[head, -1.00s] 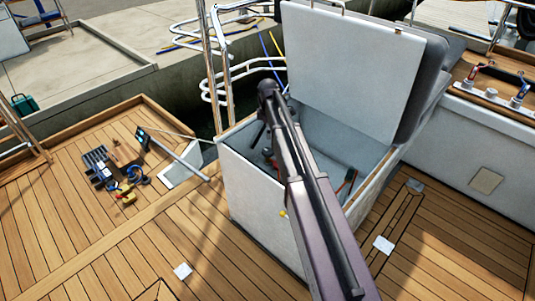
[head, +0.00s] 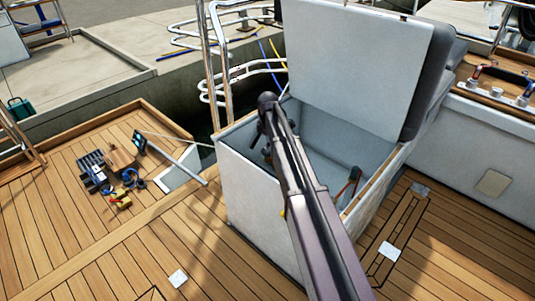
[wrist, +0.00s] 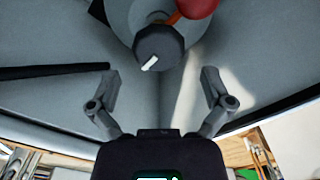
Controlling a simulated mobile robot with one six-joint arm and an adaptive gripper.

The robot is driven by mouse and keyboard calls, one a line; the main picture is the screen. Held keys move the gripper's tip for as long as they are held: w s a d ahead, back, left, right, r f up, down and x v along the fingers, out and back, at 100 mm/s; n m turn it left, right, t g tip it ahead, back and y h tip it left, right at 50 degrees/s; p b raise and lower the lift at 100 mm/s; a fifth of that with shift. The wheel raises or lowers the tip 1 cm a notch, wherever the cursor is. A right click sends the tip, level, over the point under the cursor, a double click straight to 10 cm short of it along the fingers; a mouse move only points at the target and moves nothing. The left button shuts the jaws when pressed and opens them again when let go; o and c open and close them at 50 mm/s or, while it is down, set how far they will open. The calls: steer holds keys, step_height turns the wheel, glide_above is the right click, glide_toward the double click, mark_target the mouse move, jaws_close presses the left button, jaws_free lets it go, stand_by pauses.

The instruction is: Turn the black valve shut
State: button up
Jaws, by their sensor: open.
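The black valve (wrist: 158,46) is a round dark knob with a white mark on its face, in the upper middle of the wrist view. My gripper (wrist: 159,74) is open, one finger on each side and slightly below the knob in the picture. The fingers look apart from the knob, and nothing is between them. In the head view my arm reaches over the open white locker (head: 248,185) and down inside it; the valve cannot be made out there.
A red part (wrist: 197,7) sits beside the knob at the top right. The raised locker lid (head: 350,65) stands behind my arm. A red-handled item (head: 354,175) is inside the locker at right. Tools (head: 120,165) lie on the deck to the left.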

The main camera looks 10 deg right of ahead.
steer(key=shift+f+b, duration=1.4)
steer(key=shift+f, duration=0.25)
steer(key=c, duration=1)
steer(key=shift+s+a, duration=0.1)
steer(key=shift+a, duration=0.05)
